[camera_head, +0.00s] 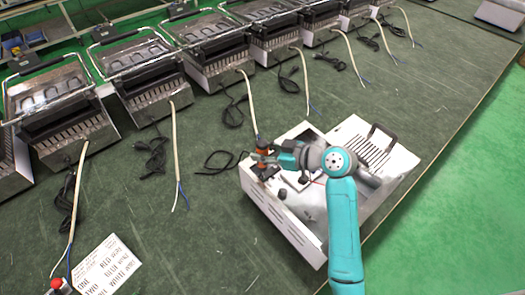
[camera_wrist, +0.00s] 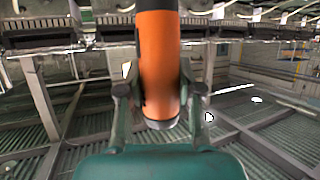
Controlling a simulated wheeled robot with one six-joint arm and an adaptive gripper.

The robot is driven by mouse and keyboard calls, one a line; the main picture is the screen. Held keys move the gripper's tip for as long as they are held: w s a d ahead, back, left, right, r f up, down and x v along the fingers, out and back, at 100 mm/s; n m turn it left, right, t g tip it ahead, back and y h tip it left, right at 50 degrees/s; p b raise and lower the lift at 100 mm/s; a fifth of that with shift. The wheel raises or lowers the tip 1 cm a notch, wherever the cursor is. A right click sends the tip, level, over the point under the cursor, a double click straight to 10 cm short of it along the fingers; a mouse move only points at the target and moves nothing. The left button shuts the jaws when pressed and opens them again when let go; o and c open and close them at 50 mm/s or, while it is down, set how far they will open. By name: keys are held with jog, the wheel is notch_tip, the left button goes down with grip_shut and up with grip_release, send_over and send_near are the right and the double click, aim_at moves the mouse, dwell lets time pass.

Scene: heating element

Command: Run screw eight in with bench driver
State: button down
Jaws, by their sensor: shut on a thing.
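My gripper (camera_wrist: 160,100) is shut on an orange and black bench driver (camera_wrist: 158,60), which fills the middle of the wrist view. In the head view the driver (camera_head: 263,143) is small and orange, at the end of my teal arm. It stands over the left back corner of a white heating element housing (camera_head: 290,222). A dark block lies just below the driver on the housing. Whether the driver's tip touches a screw cannot be seen. Screw eight cannot be made out in either view.
Several similar metal units (camera_head: 135,75) with heating coils stand in a row behind, with pale cables (camera_head: 174,140) and black cords on the green bench. A printed paper (camera_head: 107,266) lies at the lower left. Bare bench shows left of the housing.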

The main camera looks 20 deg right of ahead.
aim_at(262, 142)
jog(key=shift+r, duration=2.55)
